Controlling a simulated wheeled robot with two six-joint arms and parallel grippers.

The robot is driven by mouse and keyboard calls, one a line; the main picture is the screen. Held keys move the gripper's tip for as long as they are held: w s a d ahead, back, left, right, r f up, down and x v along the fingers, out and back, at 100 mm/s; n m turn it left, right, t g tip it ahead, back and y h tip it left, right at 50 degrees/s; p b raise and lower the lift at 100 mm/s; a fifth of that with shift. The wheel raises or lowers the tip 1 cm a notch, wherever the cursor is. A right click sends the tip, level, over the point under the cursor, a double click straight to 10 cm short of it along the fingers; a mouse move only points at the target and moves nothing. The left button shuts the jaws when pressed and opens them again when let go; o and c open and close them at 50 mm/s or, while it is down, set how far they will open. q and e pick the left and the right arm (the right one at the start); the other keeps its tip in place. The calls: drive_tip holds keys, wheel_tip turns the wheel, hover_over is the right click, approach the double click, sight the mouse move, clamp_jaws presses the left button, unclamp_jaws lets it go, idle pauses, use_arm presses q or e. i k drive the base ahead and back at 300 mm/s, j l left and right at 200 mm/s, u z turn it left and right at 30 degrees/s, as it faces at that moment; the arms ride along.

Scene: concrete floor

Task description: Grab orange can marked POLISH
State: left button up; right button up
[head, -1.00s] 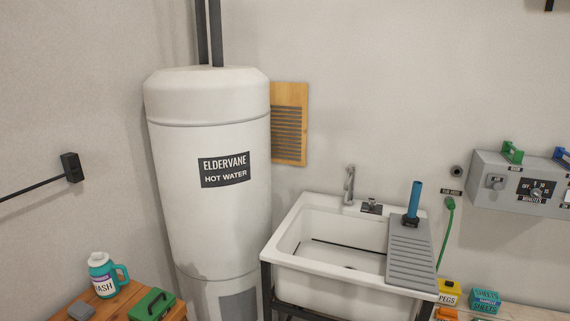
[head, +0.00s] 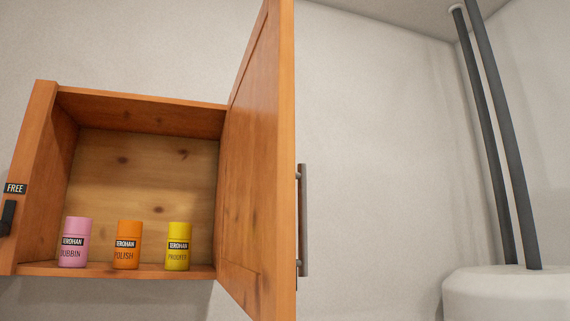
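The orange can marked POLISH (head: 127,246) stands upright on the floor of an open wooden wall cabinet (head: 140,98). It is in the middle of a row of three cans. A pink can (head: 75,243), its label partly readable as "UBBIN", stands to its left. A yellow can (head: 178,247), marked PROOFER or similar, stands to its right. The cans are apart from each other. Neither of my grippers is in view.
The cabinet door (head: 262,170) stands open on the right side, with a metal bar handle (head: 303,220). A FREE label (head: 15,188) and a dark handle (head: 7,218) are at the left edge. A white tank top (head: 505,292) and dark pipes (head: 510,150) are at right.

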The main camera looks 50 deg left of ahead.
sight(127, 249)
drive_tip(key=i+l+u, duration=0.15)
drive_tip(key=i, duration=0.3)
drive_tip(key=i+l+u, duration=0.15)
drive_tip(key=i, duration=0.3)
drive_tip(key=u, duration=2.5)
drive_tip(key=k+j, duration=0.55)
drive_tip(key=j, duration=0.25)
